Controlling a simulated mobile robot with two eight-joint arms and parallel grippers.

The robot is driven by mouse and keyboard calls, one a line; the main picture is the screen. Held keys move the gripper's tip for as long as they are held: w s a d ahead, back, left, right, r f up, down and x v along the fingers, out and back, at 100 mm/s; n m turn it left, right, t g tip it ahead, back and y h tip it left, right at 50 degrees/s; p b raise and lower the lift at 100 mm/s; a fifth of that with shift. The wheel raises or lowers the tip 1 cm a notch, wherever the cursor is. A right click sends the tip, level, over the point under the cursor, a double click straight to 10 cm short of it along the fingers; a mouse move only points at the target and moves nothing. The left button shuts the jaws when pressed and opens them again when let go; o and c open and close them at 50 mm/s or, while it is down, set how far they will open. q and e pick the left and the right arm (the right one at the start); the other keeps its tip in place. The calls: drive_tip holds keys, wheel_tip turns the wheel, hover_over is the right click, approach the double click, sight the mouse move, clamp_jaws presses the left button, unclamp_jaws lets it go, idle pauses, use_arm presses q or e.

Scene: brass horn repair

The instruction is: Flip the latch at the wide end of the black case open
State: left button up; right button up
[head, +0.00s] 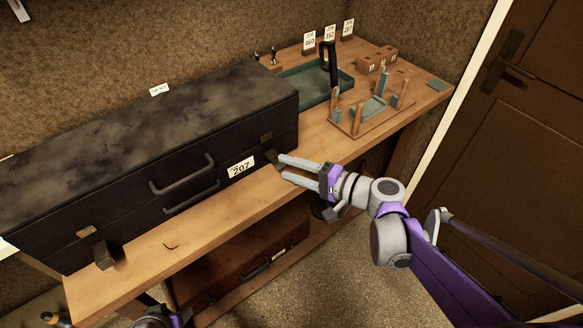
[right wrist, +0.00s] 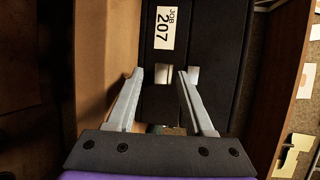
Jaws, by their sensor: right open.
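The long black case (head: 120,140) lies closed on the workbench, with its handles and front facing the room. Near its right end is a latch with a small brass plate (head: 265,137) and a dark flap (head: 272,158) standing out below it. A similar dark flap (head: 107,252) stands out near the left end. My right gripper (head: 279,167) is open and empty, its fingertips beside the right latch. In the right wrist view, two pale latch plates (right wrist: 163,74) show near the open fingertips (right wrist: 160,72); contact cannot be told. Part of my left arm's end shows at the bottom edge, its fingers hidden.
A "207" tag (head: 241,167) is on the case front, left of my right gripper. A green tray (head: 308,84) and a wooden rack (head: 370,110) stand to the right. A brown case (head: 235,270) is below.

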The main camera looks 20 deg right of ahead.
drive_tip(key=shift+d, duration=0.1)
drive_tip(key=v, duration=1)
drive_tip(key=shift+s+d+p, duration=0.2)
drive_tip(key=shift+s+p, duration=0.1)
drive_tip(key=shift+p, duration=0.05)
drive_tip(key=s+a+f+n+g+h+p, duration=0.3)
drive_tip(key=s+a+f+g+p, duration=0.15)
drive_tip(key=a, duration=0.25)
drive_tip(key=s+d+n+g+h+p, duration=0.2)
drive_tip(key=s+n+h+p, duration=0.2)
drive_tip(key=s+n+h, duration=0.2)
drive_tip(key=shift+s+d+n+h, duration=0.2)
drive_tip(key=shift+d+n+h, duration=0.15)
drive_tip(key=shift+n+h, duration=0.45)
